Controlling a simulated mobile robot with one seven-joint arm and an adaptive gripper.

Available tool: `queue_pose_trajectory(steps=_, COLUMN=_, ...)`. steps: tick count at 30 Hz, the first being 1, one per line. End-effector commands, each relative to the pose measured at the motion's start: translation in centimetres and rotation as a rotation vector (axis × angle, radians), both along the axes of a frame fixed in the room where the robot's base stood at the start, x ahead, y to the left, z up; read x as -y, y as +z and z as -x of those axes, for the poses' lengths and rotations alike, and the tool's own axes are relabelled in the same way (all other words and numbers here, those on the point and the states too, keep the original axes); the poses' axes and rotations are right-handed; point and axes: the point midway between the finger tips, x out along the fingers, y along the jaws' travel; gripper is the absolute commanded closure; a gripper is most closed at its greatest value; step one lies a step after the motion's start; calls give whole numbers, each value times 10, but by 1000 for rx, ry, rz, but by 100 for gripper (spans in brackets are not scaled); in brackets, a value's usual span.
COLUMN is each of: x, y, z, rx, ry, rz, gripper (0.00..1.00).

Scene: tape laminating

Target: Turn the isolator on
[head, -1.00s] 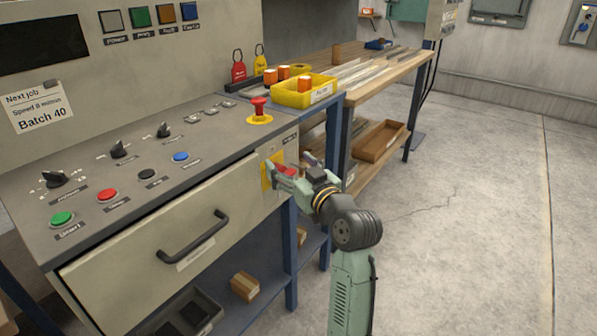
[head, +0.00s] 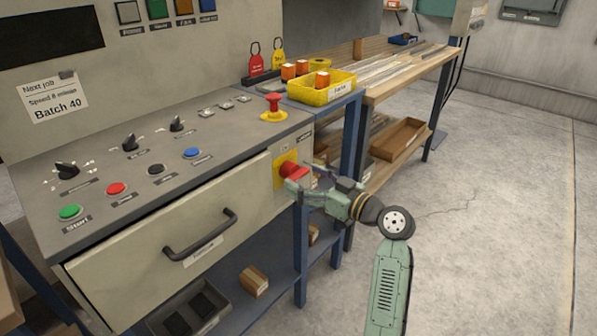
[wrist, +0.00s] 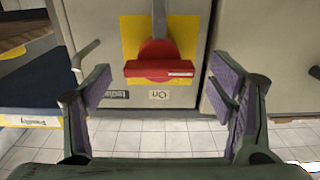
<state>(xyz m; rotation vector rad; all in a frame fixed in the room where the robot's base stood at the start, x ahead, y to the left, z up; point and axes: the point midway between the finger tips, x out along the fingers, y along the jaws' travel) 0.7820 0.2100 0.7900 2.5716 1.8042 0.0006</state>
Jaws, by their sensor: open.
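The isolator is a red rotary handle (head: 292,171) on a yellow plate (head: 278,176), on the front of the grey machine cabinet beside the drawer. In the wrist view the red handle (wrist: 158,67) lies crosswise on its yellow plate (wrist: 132,38), with an upside-down "On" label (wrist: 159,95) below it. My gripper (head: 303,180) is just in front of the isolator. In the wrist view my gripper (wrist: 168,88) is open, with one purple-padded finger on each side of the handle and gaps to both. Nothing is held.
A drawer with a black handle (head: 201,236) is left of the isolator. Above are a red emergency stop (head: 273,106) and a yellow bin (head: 322,88). A blue table leg (head: 300,255) stands below my gripper. Floor at the right is clear.

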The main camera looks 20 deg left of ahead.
Motion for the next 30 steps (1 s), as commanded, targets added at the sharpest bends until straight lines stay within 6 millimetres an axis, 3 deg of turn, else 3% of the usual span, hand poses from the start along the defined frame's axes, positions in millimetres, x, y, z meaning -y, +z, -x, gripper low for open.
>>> queue_pose_trajectory(steps=6, x=-22, y=1, z=-8, rx=0, ry=-1, rz=0, gripper=23)
queue_pose_trajectory(steps=16, x=-25, y=0, z=-10, rx=0, ry=-2, rz=0, gripper=23)
queue_pose_trajectory(steps=30, x=-25, y=0, z=-10, rx=0, ry=-1, rz=0, gripper=54)
